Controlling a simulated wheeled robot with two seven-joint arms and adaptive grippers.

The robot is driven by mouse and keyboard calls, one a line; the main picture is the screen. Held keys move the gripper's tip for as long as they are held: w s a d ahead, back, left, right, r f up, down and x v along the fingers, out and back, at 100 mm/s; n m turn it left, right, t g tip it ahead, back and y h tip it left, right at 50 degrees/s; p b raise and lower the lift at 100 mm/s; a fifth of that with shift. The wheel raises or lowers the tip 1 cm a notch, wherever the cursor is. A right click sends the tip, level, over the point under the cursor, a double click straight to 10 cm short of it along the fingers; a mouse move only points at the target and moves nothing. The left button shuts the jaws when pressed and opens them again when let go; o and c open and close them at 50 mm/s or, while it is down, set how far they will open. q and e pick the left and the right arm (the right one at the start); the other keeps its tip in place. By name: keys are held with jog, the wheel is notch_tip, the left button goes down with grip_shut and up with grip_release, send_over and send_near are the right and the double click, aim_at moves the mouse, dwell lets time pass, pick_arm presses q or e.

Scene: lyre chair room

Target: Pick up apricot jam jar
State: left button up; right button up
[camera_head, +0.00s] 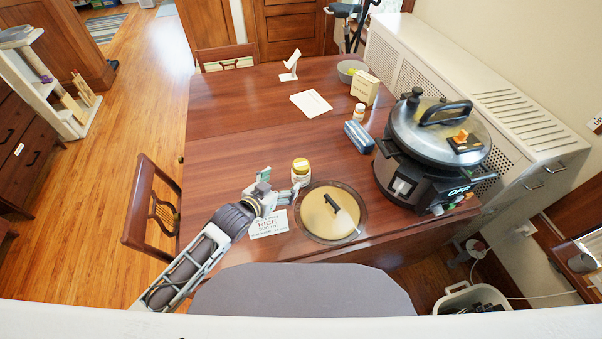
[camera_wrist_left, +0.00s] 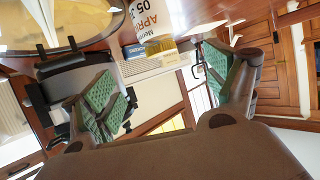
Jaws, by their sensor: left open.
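The apricot jam jar (camera_head: 300,175) stands upright on the table, with a gold lid and a pale label. In the left wrist view its label (camera_wrist_left: 148,16) shows at the top, partly cut off by the frame edge. My left gripper (camera_head: 281,184) is open and empty, just to the left of the jar and close to it. In the left wrist view the green finger pads (camera_wrist_left: 160,75) are spread wide, with the jar beyond the gap between them. I cannot tell whether a finger touches it. My right gripper is not in view.
A rice card (camera_head: 267,224) lies in front. A large cooker (camera_head: 430,150), a blue packet (camera_head: 358,136), a small bottle (camera_head: 358,113) and a box (camera_head: 364,87) stand farther right.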

aim_at(298, 167)
pick_arm(q)
jog(key=shift+w, duration=0.1)
dwell(0.5)
jog(key=shift+x, duration=4.05)
jog(key=shift+d, duration=0.1)
jog(key=shift+x, duration=2.75)
jog(key=shift+r, duration=0.1)
jog(key=shift+c, duration=0.4)
jog(key=c, duration=1.5)
jog(key=shift+r, duration=0.25)
jog(key=shift+r, duration=4.85)
